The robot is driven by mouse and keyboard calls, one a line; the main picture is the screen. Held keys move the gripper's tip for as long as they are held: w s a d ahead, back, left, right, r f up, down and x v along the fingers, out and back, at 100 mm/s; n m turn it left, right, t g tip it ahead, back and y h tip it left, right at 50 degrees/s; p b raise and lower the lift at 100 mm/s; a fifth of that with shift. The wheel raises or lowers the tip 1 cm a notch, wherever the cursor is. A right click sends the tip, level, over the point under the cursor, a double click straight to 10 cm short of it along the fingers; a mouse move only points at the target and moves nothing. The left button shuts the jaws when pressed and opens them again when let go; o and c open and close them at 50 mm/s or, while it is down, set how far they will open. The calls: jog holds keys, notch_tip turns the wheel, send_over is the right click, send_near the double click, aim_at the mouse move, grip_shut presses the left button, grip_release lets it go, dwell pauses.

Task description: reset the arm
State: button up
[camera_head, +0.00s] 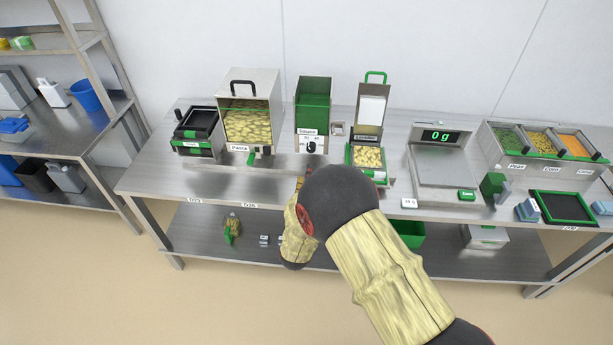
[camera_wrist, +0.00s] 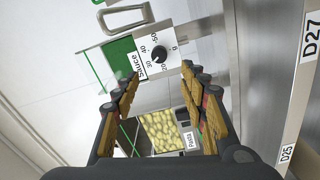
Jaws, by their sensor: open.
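My arm reaches up from the lower right of the head view to the middle of the steel bench. Its dark wrist hides most of my gripper there. In the wrist view my gripper (camera_wrist: 160,76) is open, with a gap between its two fingers and nothing held. Beyond the fingertips is the green sauce dispenser (camera_wrist: 121,54) with its black dial (camera_wrist: 159,53). The pasta dispenser (camera_wrist: 171,130) shows between the fingers. I cannot tell how far the fingertips are from the dispensers.
The bench carries the pasta dispenser (camera_head: 251,87), the sauce dispenser (camera_head: 313,92), another dispenser (camera_head: 372,104), a scale (camera_head: 444,165) reading 0 g and a topping bin (camera_head: 500,137). A black sealer (camera_head: 198,132) stands at the left. A green-rimmed tray (camera_head: 562,207) lies at the right.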

dwell(0.3)
jog(key=s+a+f+m+g+y, duration=0.1)
jog(key=s+a+f+m+g, duration=0.15)
jog(key=f, duration=0.45)
jog(key=s+a+f+m+g+y, duration=0.1)
jog(key=s+f+g, duration=0.25)
jog(key=f, duration=0.35)
jog(key=s+m+g+y, duration=0.1)
jog(key=s+m+g, duration=0.2)
jog(key=s+g, duration=0.3)
jog(key=s+d+r+m, duration=0.2)
jog(key=s+d+r, duration=0.7)
jog(key=r, duration=0.3)
jog(key=s+d+r+m+h, duration=0.1)
jog(key=s+d+r+m, duration=0.2)
jog(key=s+d+r, duration=0.5)
jog(key=s+d+r+m+h, duration=0.1)
jog(key=s+d+r+m, duration=0.2)
jog(key=s+d+r, duration=0.6)
notch_tip(320, 180, up, 7)
jog(key=shift+s+d+r+g, duration=0.1)
jog(key=shift+s+d+g, duration=0.25)
jog(key=shift+d, duration=0.35)
